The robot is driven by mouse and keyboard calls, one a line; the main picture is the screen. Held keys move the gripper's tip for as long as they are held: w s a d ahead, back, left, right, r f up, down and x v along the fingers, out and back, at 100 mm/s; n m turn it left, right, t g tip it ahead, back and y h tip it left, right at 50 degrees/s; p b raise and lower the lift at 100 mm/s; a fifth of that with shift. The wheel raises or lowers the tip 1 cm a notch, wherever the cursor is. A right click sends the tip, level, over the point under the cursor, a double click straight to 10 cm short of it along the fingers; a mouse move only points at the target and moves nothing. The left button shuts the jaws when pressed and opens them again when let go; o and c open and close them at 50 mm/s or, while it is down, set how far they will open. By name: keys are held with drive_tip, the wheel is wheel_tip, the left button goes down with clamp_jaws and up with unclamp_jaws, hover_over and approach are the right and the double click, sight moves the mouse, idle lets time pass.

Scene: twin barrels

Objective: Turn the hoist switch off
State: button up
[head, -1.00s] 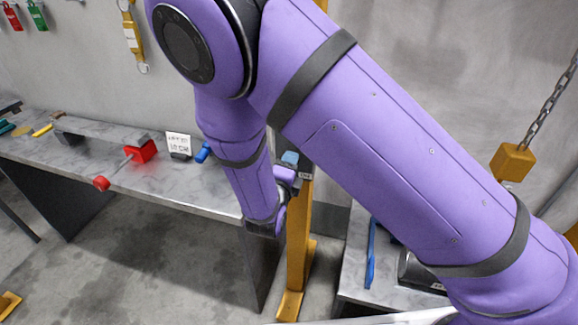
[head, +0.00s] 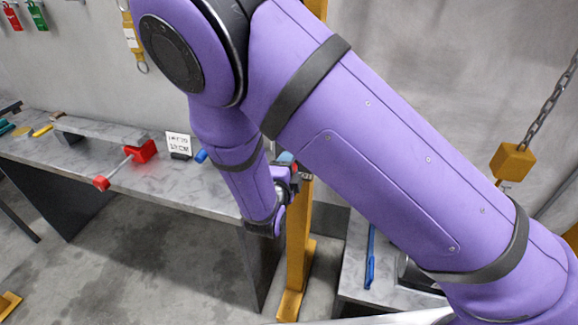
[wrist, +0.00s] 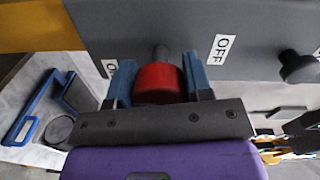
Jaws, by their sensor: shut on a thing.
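In the wrist view, a red knob (wrist: 160,82) on a dark stem sticks out of a grey switch box (wrist: 140,25). An "OFF" label (wrist: 221,48) is to its right. A partly hidden label (wrist: 109,68) beginning with "O" is to its left. My gripper (wrist: 159,80) has its blue fingers on either side of the red knob and is shut on it. In the head view, my arm hides the gripper and most of the box, on an orange-yellow post (head: 294,262).
A second, dark knob (wrist: 300,67) is on the box at right. A bench (head: 190,190) at left carries a red-ended lever (head: 118,170) and a small sign (head: 178,144). A yellow block (head: 512,160) hangs from a chain at right, above a low table with a blue tool (head: 370,262).

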drive_tip(key=shift+s+f, duration=0.1)
drive_tip(key=o, duration=0.9)
drive_tip(key=v, duration=1)
drive_tip(key=shift+s+a, duration=0.15)
drive_tip(key=shift+s, duration=0.2)
